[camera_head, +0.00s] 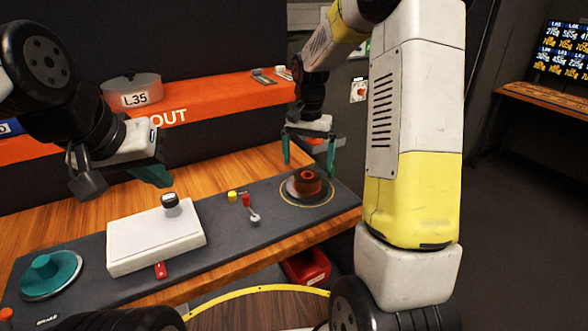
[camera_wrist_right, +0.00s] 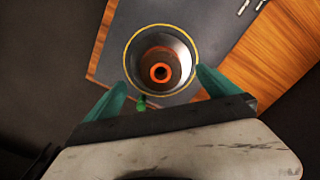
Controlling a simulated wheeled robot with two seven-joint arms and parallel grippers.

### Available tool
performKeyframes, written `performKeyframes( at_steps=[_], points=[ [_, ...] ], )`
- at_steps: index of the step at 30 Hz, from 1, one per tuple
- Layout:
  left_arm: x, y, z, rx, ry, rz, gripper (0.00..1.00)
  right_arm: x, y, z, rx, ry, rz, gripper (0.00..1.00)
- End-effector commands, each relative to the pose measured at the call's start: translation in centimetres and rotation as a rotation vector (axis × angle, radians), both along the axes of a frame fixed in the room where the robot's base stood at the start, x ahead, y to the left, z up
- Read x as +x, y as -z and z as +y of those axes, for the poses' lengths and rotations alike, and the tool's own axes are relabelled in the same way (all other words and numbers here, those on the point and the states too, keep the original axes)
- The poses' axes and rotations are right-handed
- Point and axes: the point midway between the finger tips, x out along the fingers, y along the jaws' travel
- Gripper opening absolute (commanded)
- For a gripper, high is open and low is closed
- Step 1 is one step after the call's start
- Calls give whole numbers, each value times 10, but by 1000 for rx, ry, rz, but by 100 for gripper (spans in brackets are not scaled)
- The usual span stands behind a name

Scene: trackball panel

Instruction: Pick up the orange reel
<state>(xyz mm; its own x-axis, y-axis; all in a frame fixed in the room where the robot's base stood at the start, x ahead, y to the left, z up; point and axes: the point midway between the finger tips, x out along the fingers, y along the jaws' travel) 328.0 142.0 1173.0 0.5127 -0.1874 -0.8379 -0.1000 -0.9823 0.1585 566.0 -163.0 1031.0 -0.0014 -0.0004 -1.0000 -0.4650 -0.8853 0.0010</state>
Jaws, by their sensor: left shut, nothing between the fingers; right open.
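The orange reel (camera_head: 307,181), dark brown with orange on it, sits on a round silver plate with a yellow ring (camera_head: 327,201) at the right end of the dark panel. In the right wrist view the orange reel (camera_wrist_right: 159,70) shows from above, beyond my fingertips. My right gripper (camera_head: 309,163) is open, with green fingers pointing down, above and around the reel's position in the picture; it appears apart from it. In the right wrist view its fingers (camera_wrist_right: 160,82) are spread with nothing between them. My left gripper (camera_head: 155,175) is shut and empty, above the panel's left part.
The panel (camera_head: 222,225) lies on a wooden table and holds a white box (camera_head: 155,240), a teal knob on a disc (camera_head: 48,272), a red lever (camera_head: 246,203) and a yellow button (camera_head: 232,196). A red bin (camera_head: 307,267) is below the front edge. An orange ledge (camera_head: 205,101) runs behind.

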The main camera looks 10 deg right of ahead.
Motion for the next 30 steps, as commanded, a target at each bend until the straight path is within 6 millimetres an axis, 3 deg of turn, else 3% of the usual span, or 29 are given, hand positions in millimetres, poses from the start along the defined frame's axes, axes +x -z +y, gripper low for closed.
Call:
performKeyframes(
  at_steps=[12,21,23,30],
  points=[
    [0,0,0,0,0,0,0,2,56,0,0,-1,1,100],
    [0,0,0,0,0,0,0,2,62,0,0,-2,-1,100],
    [0,0,0,0,0,0,0,2,62,0,0,-2,-1,92],
    [0,0,0,0,0,0,0,2,62,0,0,-2,-1,45]
  ],
)
